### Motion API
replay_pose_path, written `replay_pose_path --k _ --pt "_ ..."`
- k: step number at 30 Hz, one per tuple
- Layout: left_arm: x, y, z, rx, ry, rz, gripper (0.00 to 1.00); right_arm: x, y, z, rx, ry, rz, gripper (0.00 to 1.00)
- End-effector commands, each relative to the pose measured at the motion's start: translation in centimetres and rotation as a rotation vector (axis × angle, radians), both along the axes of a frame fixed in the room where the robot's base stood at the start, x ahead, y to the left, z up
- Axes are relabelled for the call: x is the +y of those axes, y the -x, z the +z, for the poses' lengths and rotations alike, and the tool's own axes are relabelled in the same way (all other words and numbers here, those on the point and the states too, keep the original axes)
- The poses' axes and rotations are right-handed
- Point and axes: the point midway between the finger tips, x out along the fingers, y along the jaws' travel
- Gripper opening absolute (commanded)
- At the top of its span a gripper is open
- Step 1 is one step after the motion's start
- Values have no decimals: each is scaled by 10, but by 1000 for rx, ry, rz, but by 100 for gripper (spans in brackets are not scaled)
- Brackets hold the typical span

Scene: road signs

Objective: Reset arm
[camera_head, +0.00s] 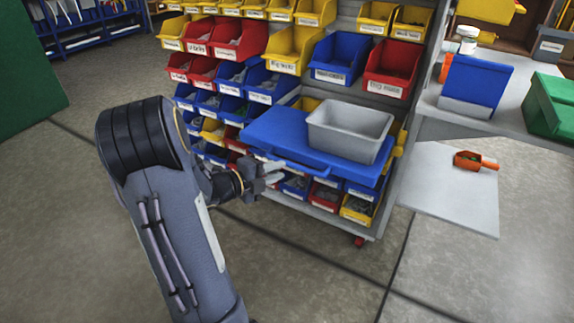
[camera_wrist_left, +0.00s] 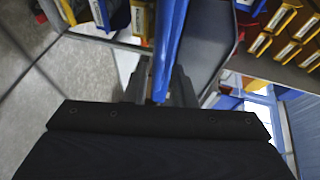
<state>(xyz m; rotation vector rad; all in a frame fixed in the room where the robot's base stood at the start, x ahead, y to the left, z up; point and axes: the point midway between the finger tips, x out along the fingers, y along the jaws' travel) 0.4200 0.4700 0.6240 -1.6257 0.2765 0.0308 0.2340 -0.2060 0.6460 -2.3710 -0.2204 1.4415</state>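My left gripper (camera_head: 274,173) reaches in from the left, beside the front left edge of a blue tray (camera_head: 262,133). Its fingers look parted in the head view. In the left wrist view, the two dark fingers of my left gripper (camera_wrist_left: 160,88) stand on either side of a blue edge (camera_wrist_left: 167,45); I cannot tell whether they touch it. A grey bin (camera_head: 348,130) rests on the blue tray's right part. My right gripper is not in view.
A rack with rows of blue, red and yellow bins (camera_head: 240,75) stands around the tray. At right are a grey shelf (camera_head: 460,190) with an orange scoop (camera_head: 474,161), a blue bin (camera_head: 474,85) and a green crate (camera_head: 552,105). Bare floor (camera_head: 310,275) lies in front.

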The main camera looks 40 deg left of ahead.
Motion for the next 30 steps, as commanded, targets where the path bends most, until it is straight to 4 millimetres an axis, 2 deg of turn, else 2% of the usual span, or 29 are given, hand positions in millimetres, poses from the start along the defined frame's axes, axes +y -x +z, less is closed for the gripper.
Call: replay_pose_path --k 6,23,26,30 --pt "2 11 2 0 0 1 23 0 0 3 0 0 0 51" --pt "2 9 4 3 4 13 23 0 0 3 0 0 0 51" --pt "2 1 18 15 37 87 23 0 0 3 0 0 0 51" --pt "0 -10 52 57 207 322 23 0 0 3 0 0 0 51"
